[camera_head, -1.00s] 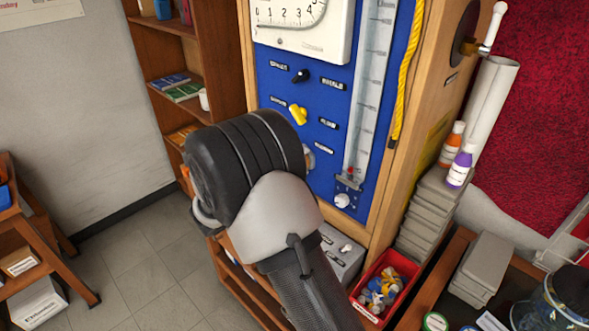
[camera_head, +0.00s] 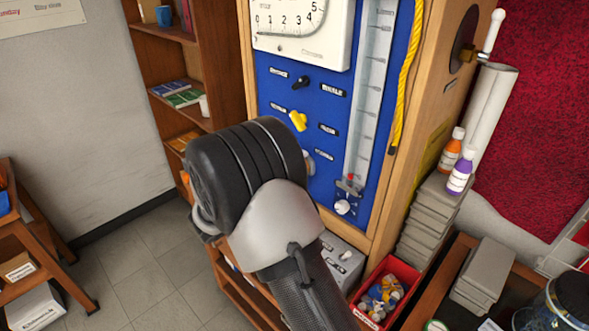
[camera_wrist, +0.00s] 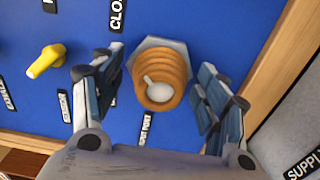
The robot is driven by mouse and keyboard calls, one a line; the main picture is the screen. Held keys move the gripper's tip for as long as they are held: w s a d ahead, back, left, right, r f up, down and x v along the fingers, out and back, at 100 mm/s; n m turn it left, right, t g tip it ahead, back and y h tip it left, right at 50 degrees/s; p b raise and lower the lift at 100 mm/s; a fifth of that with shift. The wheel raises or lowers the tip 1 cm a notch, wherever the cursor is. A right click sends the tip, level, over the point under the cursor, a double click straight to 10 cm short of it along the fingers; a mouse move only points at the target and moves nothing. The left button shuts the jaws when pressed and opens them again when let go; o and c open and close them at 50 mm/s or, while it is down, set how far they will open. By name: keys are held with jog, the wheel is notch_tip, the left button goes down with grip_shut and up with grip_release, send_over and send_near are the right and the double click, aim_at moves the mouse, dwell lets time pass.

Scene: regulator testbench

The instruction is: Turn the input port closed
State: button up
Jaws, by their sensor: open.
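The input port is an orange ridged fitting (camera_wrist: 162,75) with a grey hex base and a pale round centre, on the blue panel. In the wrist view it sits between the two fingers of my gripper (camera_wrist: 161,64), which is open. Both fingers appear apart from the port, one on each side. A label beneath it is partly readable and ends in "PORT". In the head view only a grey edge of the port (camera_head: 309,163) shows; my arm hides the rest and my gripper.
A yellow valve handle (camera_wrist: 46,61) is left of my fingers and also shows in the head view (camera_head: 298,121). A black knob (camera_head: 300,82) is above it. A wooden frame edge (camera_wrist: 268,85) lies right of my gripper. A red bin (camera_head: 363,300) stands below right.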

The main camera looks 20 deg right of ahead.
jog(key=v, duration=1.2)
jog(key=s+d+r+m+g+y, duration=0.2)
jog(key=s+d+g+y, duration=0.15)
jog(key=s, duration=0.45)
jog(key=s+d+r+m+g+y, duration=0.1)
jog(key=s+d+g+y, duration=0.15)
jog(key=s+d, duration=0.35)
jog(key=s+a+t+y, duration=0.2)
jog(key=s+a+y, duration=0.3)
jog(key=s, duration=0.2)
jog(key=s+a+m+t+y, duration=0.1)
jog(key=s+a+t+y, duration=0.1)
jog(key=s+a+y, duration=0.3)
jog(key=s, duration=0.3)
jog(key=shift+s+r+y, duration=0.2)
jog(key=shift+r+y, duration=0.1)
jog(key=shift+r, duration=0.05)
